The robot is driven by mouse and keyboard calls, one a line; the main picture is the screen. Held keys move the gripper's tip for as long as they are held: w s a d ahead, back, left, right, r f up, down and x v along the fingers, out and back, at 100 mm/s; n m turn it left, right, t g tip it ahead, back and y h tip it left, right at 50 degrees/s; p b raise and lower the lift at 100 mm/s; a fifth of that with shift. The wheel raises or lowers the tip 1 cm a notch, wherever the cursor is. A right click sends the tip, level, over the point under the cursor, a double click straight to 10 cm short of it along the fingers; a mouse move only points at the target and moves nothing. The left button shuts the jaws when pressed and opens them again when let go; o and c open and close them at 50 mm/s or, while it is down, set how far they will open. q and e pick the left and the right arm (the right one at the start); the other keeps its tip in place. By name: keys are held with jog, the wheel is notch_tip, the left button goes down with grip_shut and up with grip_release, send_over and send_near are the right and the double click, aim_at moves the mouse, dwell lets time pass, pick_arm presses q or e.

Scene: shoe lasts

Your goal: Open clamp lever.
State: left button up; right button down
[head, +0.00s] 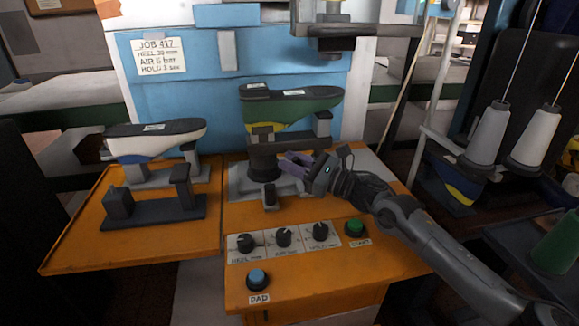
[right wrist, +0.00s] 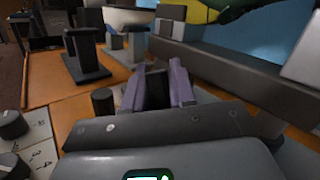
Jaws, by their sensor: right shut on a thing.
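My right gripper (head: 297,165) reaches in from the right, low beside the dark post under the green and yellow shoe last (head: 300,108). In the right wrist view its purple fingers (right wrist: 158,90) are shut on a dark block, which I take to be the clamp lever (right wrist: 155,80). In the head view the fingers hide that lever. My left gripper is not in view.
A short dark peg (head: 270,196) stands in front of the post. The orange panel carries several black knobs (head: 284,237), a green button (head: 355,226) and a blue button (head: 257,278). A white and blue last (head: 155,140) stands on the left orange tray (head: 75,245).

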jog(key=shift+d+r+m+y, duration=0.15)
jog(key=shift+d+m+y, duration=0.1)
jog(key=shift+m+y, duration=0.15)
jog(key=c, duration=1)
grip_release()
jog(key=shift+r, duration=0.25)
notch_tip(320, 180, up, 4)
jog(key=shift+f+p, duration=0.2)
jog(key=shift+p, duration=0.95)
jog(key=shift+s+d+r+p, duration=0.7)
jog(key=shift+s+d+r, duration=0.4)
jog(key=shift+d, duration=0.55)
jog(key=shift+s+d+r+p, duration=0.75)
jog(key=shift+s+d+r, duration=0.35)
jog(key=shift+d, duration=0.5)
jog(key=shift+s+d+r+p, duration=0.7)
jog(key=shift+s+d+r, duration=0.4)
jog(key=shift+d, duration=0.55)
jog(key=shift+w+r, duration=0.15)
